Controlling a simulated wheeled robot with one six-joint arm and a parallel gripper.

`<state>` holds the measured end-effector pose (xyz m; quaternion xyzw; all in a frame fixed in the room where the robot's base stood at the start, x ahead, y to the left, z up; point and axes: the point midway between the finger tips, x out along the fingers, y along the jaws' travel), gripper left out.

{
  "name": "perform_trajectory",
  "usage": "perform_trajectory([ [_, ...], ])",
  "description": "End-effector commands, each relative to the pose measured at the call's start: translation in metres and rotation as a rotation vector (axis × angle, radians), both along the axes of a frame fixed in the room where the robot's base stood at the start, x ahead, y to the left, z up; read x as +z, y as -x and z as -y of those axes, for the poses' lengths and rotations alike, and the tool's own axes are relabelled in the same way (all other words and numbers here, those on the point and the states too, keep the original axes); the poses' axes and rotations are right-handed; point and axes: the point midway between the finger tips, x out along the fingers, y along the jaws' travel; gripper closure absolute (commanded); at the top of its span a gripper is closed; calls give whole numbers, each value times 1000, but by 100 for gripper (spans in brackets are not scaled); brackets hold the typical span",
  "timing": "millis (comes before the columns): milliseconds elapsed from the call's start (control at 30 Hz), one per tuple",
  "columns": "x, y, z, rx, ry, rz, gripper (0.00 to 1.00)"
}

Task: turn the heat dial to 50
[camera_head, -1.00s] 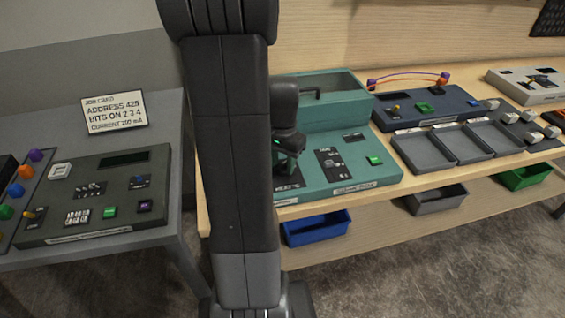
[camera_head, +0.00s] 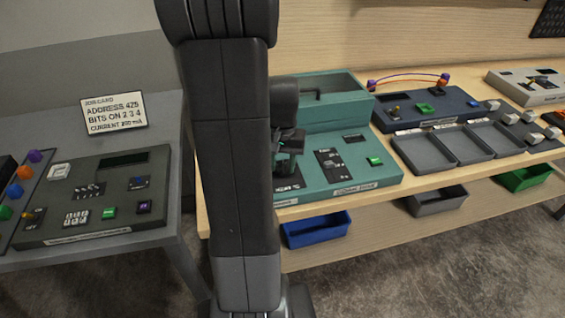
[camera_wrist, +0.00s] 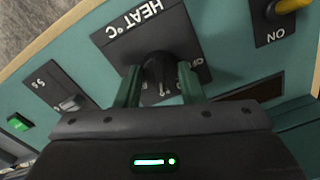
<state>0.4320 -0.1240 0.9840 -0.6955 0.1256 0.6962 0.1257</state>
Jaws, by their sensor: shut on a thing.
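The heat dial (camera_wrist: 159,72) is a dark round knob on a black plate marked HEAT °C (camera_wrist: 135,22), which appears upside down in the wrist view. My gripper (camera_wrist: 160,78) is shut on the dial, with one green finger on each side of it. The dial's pointer and most scale numbers are hidden or too small to read. In the head view my gripper (camera_head: 287,160) is over the left part of the teal console (camera_head: 336,122), and my arm covers the dial there.
A yellow switch (camera_wrist: 292,5) marked ON is beside the heat plate. On its other side are a small slider (camera_wrist: 70,103) and a green button (camera_wrist: 18,123). A dark blue console (camera_head: 440,112) and grey trays (camera_head: 425,150) stand to the right. A job card (camera_head: 114,114) stands at left.

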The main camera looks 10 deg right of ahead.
Motion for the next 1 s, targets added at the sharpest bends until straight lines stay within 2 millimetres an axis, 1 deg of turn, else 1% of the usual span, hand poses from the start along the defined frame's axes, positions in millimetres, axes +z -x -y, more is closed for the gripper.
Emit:
perform_trajectory([
  [167, 1, -1, 0, 0, 1, 4, 88],
  [200, 1, -1, 0, 0, 1, 4, 63],
  [267, 1, -1, 0, 0, 1, 4, 51],
  [300, 1, -1, 0, 0, 1, 4, 43],
  [567, 1, 0, 0, -1, 1, 2, 43],
  [667, 4, -1, 0, -1, 1, 3, 43],
  [767, 16, -1, 0, -1, 1, 5, 43],
  [867, 35, -1, 0, -1, 2, 8, 43],
  [1000, 68, -1, 0, -1, 2, 8, 43],
])
